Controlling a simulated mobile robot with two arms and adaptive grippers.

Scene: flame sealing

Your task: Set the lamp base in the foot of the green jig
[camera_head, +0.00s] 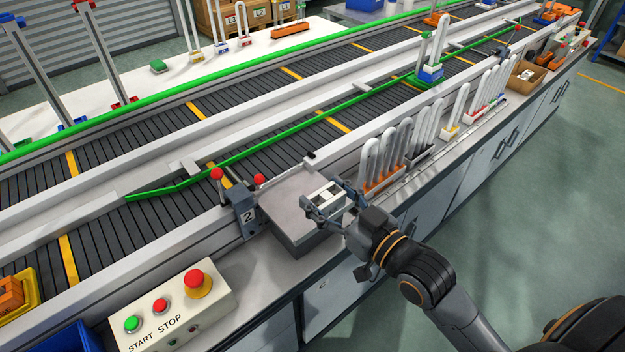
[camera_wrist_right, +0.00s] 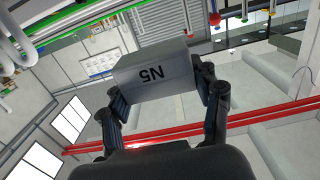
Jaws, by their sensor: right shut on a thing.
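My right gripper (camera_head: 325,200) is shut on a small pale grey block (camera_head: 330,191), held above a grey box-shaped stand at the front of the conveyor. In the right wrist view the same block (camera_wrist_right: 158,75) sits between the two fingers and bears the upside-down mark "N5". I cannot tell from its look whether it is the lamp base. A green-footed holder (camera_head: 430,76) with a blue part and white tubes stands on the conveyor at the upper right. I cannot tell whether it is the green jig. My left gripper is out of view.
The grey stand (camera_head: 283,214) is beside a clamp marked "2" (camera_head: 245,215) with red knobs. Orange-based racks of white tubes (camera_head: 383,180) stand to the right. A START/STOP box (camera_head: 170,312) is at the lower left. A green rail (camera_head: 300,124) runs along the conveyor.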

